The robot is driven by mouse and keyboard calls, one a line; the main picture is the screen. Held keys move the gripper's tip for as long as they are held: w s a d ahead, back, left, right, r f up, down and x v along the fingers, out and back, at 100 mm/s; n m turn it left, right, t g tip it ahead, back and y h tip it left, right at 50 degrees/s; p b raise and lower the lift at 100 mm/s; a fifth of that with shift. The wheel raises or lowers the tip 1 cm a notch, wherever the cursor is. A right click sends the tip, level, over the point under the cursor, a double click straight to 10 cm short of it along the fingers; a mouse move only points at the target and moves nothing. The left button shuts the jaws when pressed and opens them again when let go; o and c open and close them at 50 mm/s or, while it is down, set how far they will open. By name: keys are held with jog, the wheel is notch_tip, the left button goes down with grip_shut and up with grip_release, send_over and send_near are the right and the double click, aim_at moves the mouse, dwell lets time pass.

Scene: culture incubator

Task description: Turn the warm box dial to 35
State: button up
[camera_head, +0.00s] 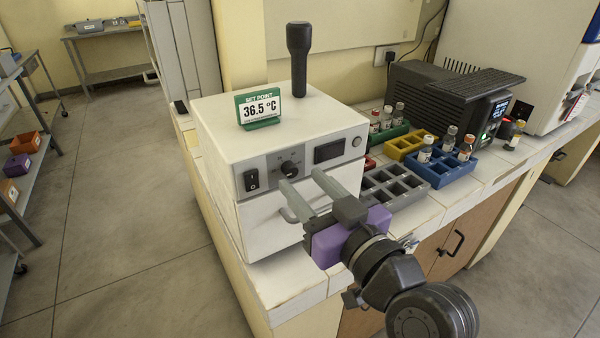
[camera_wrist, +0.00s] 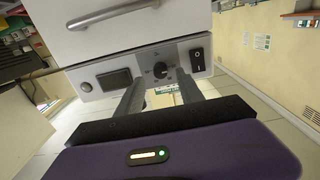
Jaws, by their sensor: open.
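The warm box (camera_head: 285,130) is a white cabinet on the counter with a grey control panel on its front. Its black round dial (camera_head: 290,168) sits between a black rocker switch (camera_head: 251,179) and a dark display (camera_head: 329,150). In the wrist view the dial (camera_wrist: 160,69) lies beyond my fingertips, near the gap between them. The dial's exact setting is too small to read. A green-framed card on top reads "SET POINT 36.5 °C" (camera_head: 260,107). My gripper (camera_head: 300,190) is open and empty in front of the panel, apart from the dial, with its fingers pointing at the box.
A black-handled object (camera_head: 299,60) stands on the box. To the right are a grey rack (camera_head: 395,186), a blue vial rack (camera_head: 440,168), a yellow rack (camera_head: 408,143) and a black device (camera_head: 440,100). The box has a door handle (camera_head: 290,215) below the panel.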

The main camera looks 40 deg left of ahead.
aim_at(295, 172)
jog(key=shift+x, duration=1.5)
jog(key=shift+c, duration=0.4)
grip_shut()
jog(key=shift+p, duration=0.3)
jog(key=m+p, duration=0.1)
jog(key=m, duration=0.1)
jog(key=m+p, duration=0.2)
jog(key=m, duration=0.1)
jog(key=shift+r+m, duration=0.2)
jog(key=shift+m, duration=0.1)
jog(key=m+p, duration=0.2)
jog(key=m, duration=0.1)
jog(key=shift+w, duration=0.1)
jog(key=shift+f+m+p, duration=0.15)
jog(key=shift+m+p, duration=0.8)
jog(key=shift+m, duration=0.65)
